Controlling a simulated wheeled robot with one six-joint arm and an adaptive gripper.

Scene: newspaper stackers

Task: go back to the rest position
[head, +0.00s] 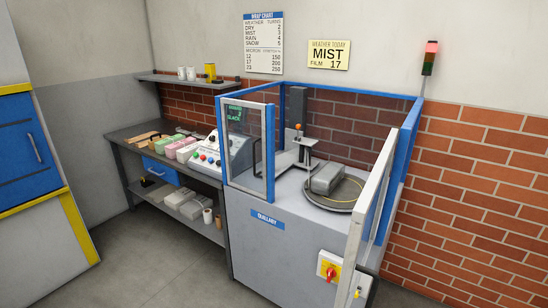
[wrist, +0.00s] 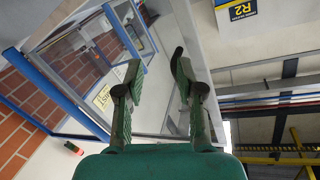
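My gripper (wrist: 155,72) shows in the wrist view. Its two green fingers stand apart with nothing between them, so it is open and empty. The wrist view is tilted, with the brick wall, a blue frame and a yellow notice at the left and ceiling beams at the right. My gripper and arm do not show in the head view. There, a grey wrapping machine (head: 275,240) with blue-framed guards stands right of centre.
The machine's front guard door (head: 369,207) stands swung outward at the right. A control console (head: 205,156) and a dark bench (head: 122,140) with coloured stacks stand left of the machine. A blue and yellow cabinet (head: 28,145) is at far left. The floor (head: 160,255) between is clear.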

